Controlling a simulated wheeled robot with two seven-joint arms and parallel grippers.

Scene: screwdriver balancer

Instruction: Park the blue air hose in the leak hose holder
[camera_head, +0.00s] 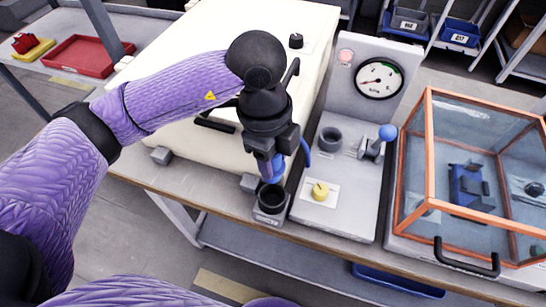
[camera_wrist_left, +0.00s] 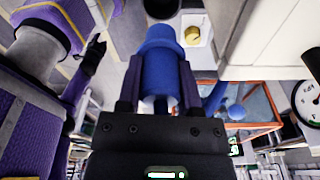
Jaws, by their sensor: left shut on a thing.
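My left gripper (camera_head: 272,160) is shut on the blue air hose (camera_head: 272,168) and points down at the front of the workbench. The hose end is just above or at the mouth of a small grey holder with a dark round cup (camera_head: 270,208); I cannot tell whether it has entered. In the left wrist view, the thick blue hose end (camera_wrist_left: 160,72) sits between the gripper fingers (camera_wrist_left: 158,92). A dark opening (camera_wrist_left: 160,8) lies beyond its tip, and the thinner blue hose (camera_wrist_left: 217,98) curves off to the right.
Right of the holder are a yellow knob (camera_head: 320,191), a grey cup (camera_head: 330,138), a blue-knobbed lever (camera_head: 387,133) and a gauge (camera_head: 380,79). An orange-framed clear enclosure (camera_head: 428,160) stands further right. A cream machine housing (camera_head: 185,50) is behind my left arm.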

